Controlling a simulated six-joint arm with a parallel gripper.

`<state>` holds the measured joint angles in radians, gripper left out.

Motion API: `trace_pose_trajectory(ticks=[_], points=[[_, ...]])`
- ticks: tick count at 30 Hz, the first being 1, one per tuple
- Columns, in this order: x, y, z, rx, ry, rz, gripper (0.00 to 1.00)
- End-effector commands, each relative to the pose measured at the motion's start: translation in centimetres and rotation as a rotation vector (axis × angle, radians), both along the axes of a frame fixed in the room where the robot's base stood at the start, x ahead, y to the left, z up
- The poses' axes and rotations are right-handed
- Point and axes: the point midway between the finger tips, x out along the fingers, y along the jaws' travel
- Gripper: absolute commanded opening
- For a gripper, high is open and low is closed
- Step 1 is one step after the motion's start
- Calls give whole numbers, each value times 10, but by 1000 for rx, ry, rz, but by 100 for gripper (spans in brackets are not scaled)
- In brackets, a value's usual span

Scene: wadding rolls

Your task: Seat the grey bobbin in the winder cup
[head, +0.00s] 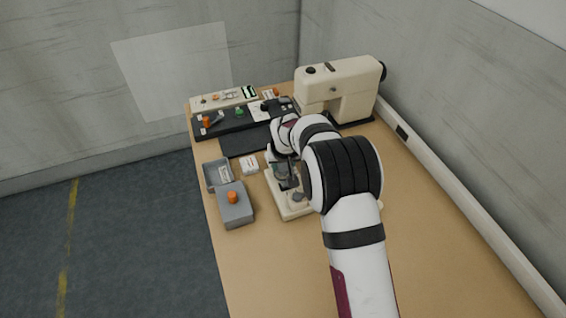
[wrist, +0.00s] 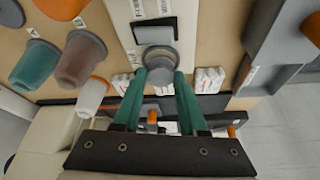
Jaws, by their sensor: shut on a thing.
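My gripper (wrist: 160,76) has two green fingers shut on the grey bobbin (wrist: 158,55), which shows as a round grey disc between the fingertips. The bobbin is over or at the cream winder plate (wrist: 126,22), which has a dark slot and labels. I cannot make out the winder cup, and cannot tell whether the bobbin touches it or is above it. In the head view my gripper (head: 285,178) is over the cream base (head: 290,211), and my arm hides part of this area.
A grey box (head: 236,214) with an orange knob and an open grey tray (head: 211,180) stand left of the base. A cream sewing machine (head: 340,88) stands at the back right. Teal (wrist: 35,65) and brown (wrist: 80,60) tapered pieces are close by. The front table is clear.

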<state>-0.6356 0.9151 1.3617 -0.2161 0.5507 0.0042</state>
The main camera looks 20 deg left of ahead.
Motion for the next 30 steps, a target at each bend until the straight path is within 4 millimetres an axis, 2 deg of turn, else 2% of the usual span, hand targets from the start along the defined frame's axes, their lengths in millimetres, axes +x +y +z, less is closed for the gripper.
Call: trace_pose_trajectory(ticks=[24, 25, 30], points=[[0, 0, -7, 0, -1, 1, 0], [0, 0, -7, 0, -1, 1, 43], [0, 0, -7, 0, -1, 1, 74]])
